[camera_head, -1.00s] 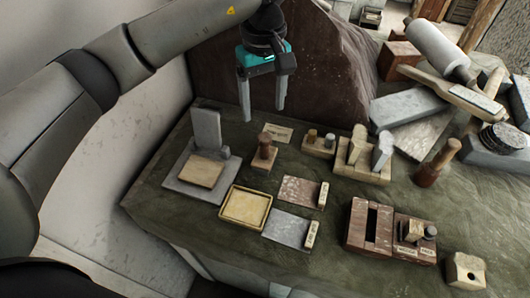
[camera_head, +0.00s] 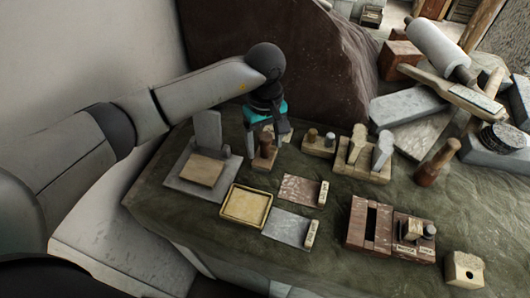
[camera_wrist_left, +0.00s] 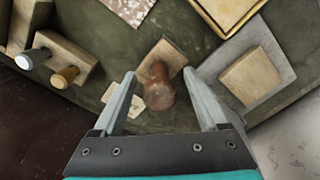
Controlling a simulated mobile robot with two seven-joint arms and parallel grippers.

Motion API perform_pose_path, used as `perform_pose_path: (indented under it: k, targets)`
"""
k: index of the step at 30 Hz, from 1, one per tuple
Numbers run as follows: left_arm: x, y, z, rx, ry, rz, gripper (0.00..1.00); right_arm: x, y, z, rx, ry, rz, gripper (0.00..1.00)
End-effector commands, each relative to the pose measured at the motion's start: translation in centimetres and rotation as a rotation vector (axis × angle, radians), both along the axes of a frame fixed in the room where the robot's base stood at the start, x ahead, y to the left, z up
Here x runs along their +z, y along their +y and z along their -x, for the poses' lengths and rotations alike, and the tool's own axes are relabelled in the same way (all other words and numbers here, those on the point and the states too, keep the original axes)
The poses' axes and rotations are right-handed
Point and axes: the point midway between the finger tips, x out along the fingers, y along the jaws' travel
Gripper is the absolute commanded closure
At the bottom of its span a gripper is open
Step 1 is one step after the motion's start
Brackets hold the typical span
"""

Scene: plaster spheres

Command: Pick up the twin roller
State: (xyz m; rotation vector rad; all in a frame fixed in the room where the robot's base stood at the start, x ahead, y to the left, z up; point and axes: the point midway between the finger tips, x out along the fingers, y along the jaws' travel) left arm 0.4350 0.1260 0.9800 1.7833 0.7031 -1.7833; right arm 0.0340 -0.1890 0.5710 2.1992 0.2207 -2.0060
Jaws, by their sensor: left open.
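A reddish-brown wooden peg-like piece (camera_head: 266,146), perhaps the twin roller, stands upright on a small square wooden base (camera_head: 263,163). My left gripper (camera_head: 267,140) is open above it, its fingers pointing down on either side. In the left wrist view, the rounded brown piece (camera_wrist_left: 159,92) shows between the open fingers (camera_wrist_left: 160,78), with its base (camera_wrist_left: 166,58) beyond. I see a gap on both sides and nothing held. I cannot tell for sure which piece is the twin roller. My right gripper is not in view.
A two-peg wooden block (camera_head: 319,146) stands just right, a larger holder (camera_head: 362,171) beyond it. A grey slab (camera_head: 182,184) with an upright plate (camera_head: 208,130) is at left. A yellow tray (camera_head: 246,206) lies in front. A big dark stone (camera_head: 300,60) rises behind.

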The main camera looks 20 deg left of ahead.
Motion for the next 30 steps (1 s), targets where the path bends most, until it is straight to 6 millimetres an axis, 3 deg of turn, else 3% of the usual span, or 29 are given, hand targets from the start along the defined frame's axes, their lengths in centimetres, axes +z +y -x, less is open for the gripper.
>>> perform_pose_path:
  k: [5, 24, 30]
  targets:
    - [0.02, -0.01, -0.01, 0.0, -0.001, 0.001, 0.26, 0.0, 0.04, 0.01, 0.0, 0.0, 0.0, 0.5]
    - [0.06, 0.01, -0.01, 0.001, 0.0, 0.0, 0.98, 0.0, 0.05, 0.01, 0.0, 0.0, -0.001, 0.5]
    - [0.06, 0.02, -0.02, 0.001, 0.0, 0.0, 1.0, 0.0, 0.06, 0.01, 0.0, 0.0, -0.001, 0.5]
